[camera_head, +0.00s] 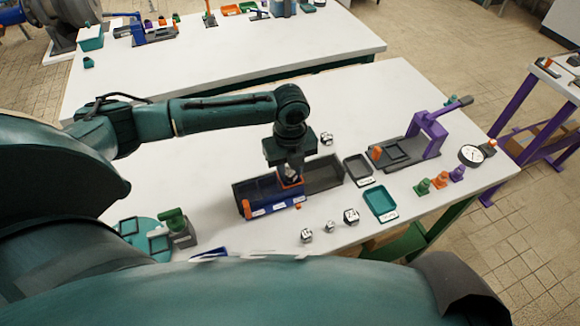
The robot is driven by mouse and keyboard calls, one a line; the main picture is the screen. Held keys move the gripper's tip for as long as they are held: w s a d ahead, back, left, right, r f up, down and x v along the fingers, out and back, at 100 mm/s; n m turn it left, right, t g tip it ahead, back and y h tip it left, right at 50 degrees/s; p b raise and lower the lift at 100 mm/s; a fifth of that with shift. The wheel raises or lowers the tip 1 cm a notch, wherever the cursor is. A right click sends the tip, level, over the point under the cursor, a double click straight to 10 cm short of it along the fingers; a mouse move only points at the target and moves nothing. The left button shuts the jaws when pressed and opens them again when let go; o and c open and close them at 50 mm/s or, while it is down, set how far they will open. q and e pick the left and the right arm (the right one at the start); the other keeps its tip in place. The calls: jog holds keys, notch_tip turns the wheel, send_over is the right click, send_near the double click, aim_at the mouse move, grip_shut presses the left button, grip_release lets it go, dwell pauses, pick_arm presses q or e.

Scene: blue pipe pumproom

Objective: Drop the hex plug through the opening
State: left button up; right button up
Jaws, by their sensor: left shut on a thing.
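My left gripper (290,176) points down over the long sorting box, shut on a small pale grey piece that looks like the hex plug (289,171). The fingers hide much of the plug. Just below it is an orange-edged part (291,184) at the box, which may frame the opening; I cannot tell whether the plug touches it or is above it. The box (262,207) has a dark blue left part with white labels on its front and a dark grey open section (325,172) on the right. My right gripper is not in view.
Several pale faceted pieces (351,215) lie in front of the box, and one (327,138) lies behind it.

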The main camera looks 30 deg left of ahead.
pick_arm(q)
jog(key=o, duration=1.1)
jog(key=shift+r+p, duration=0.8)
jog(key=shift+r, duration=2.75)
jog(key=shift+s+f, duration=0.1)
